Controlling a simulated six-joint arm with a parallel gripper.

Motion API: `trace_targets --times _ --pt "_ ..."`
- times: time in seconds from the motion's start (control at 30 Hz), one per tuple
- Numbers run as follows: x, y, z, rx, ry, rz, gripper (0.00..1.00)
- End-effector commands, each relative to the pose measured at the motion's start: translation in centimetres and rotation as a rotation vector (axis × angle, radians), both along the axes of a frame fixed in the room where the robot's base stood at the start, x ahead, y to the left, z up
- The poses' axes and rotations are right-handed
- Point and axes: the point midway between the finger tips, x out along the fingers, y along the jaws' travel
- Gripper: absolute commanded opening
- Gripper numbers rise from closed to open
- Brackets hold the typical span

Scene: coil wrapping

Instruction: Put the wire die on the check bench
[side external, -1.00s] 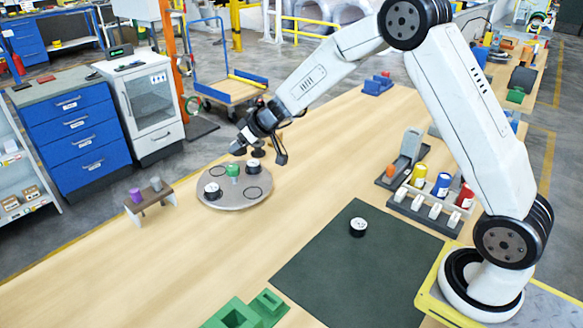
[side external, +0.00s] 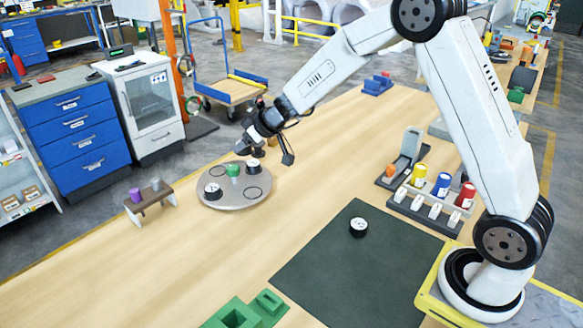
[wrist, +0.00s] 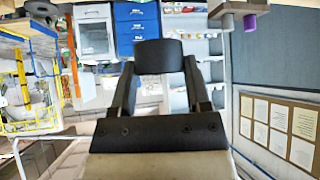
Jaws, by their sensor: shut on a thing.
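My gripper (side external: 244,147) is over the far edge of the round turntable, pointing down and left in the side view. In the wrist view its two dark fingers (wrist: 160,88) are shut on a dark, round-edged piece, which appears to be the wire die (wrist: 158,56). In the side view the held piece is small and hard to separate from the dark gripper. The check bench appears to be the small brown bench (side external: 150,203) on light legs, left of the turntable. A purple cylinder (side external: 135,194) and a grey cylinder (side external: 156,184) stand on it.
The turntable (side external: 236,200) carries black-and-white spools (side external: 213,191) and a green piece (side external: 233,171). Another spool (side external: 358,227) sits on the dark mat (side external: 345,270). Green blocks (side external: 240,312) lie at the front. A rack with coloured spools (side external: 430,208) stands near my base.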

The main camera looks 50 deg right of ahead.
Motion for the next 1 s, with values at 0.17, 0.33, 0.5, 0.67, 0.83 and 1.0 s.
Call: trace_targets --times 0.17,0.33,0.5,0.67,0.83,1.0 --pt "-0.2 0.2 0.6 -0.001 -0.006 -0.021 0.00" --pt "-1.0 0.7 1.8 -0.002 -0.016 -0.076 0.00" --pt "-2.6 1.2 3.6 -0.003 -0.026 -0.171 0.00" --pt "-4.9 1.7 5.3 -0.002 -0.030 -0.283 0.00" --pt "-7.7 1.9 6.6 -0.002 -0.024 -0.395 0.00" --pt "-10.8 2.2 7.0 0.000 -0.006 -0.508 0.00"
